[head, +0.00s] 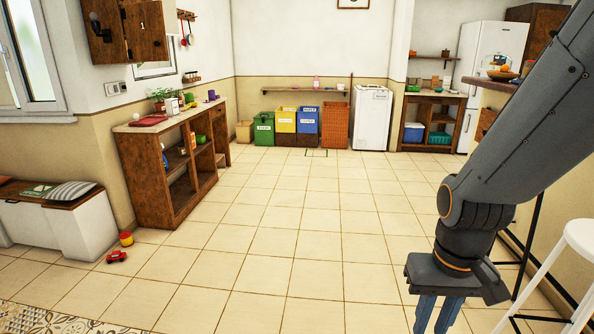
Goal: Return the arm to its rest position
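My arm comes down from the upper right in the head view. My gripper (437,315) hangs at its end, near the bottom edge, pointing down in front of the tiled floor. Two blue-grey fingers show side by side with a narrow gap between them. Their tips are cut off by the picture's edge, so I cannot tell whether they are open or shut. No held object shows in the visible part.
A white stool (578,240) stands close to my arm at the right. A wooden open shelf (150,180) stands along the left wall. A red toy car (117,257) and a red-yellow tub (126,239) lie on the floor. The middle floor (285,220) is clear.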

